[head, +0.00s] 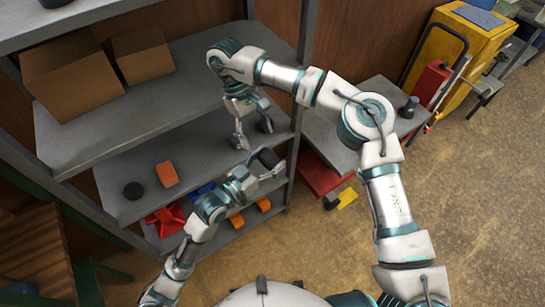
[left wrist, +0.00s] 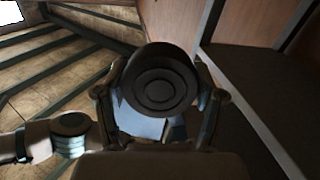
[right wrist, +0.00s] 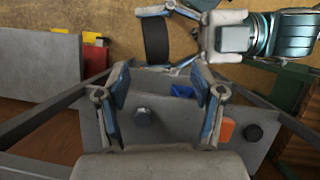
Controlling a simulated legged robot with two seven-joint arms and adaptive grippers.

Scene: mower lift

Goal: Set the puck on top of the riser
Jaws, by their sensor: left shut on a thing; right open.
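A thick black disc with rings on its face, which looks like the puck (left wrist: 158,82), is between my left gripper's fingers. My left gripper (head: 262,168) is shut on it and holds it in front of the shelf unit; the puck also shows in the head view (head: 268,157) and right wrist view (right wrist: 157,43). My right gripper (head: 252,134) points down, open and empty. A small grey peg (right wrist: 142,117) stands on the surface seen between its fingers. I cannot tell whether this peg is the riser.
A small black disc (head: 133,190) and an orange block (head: 166,174) rest on the middle shelf (head: 120,165). Cardboard boxes (head: 70,75) stand above; red, blue and orange items lie below. A grey side table (head: 335,140) bears a dark cylindrical piece (head: 409,107).

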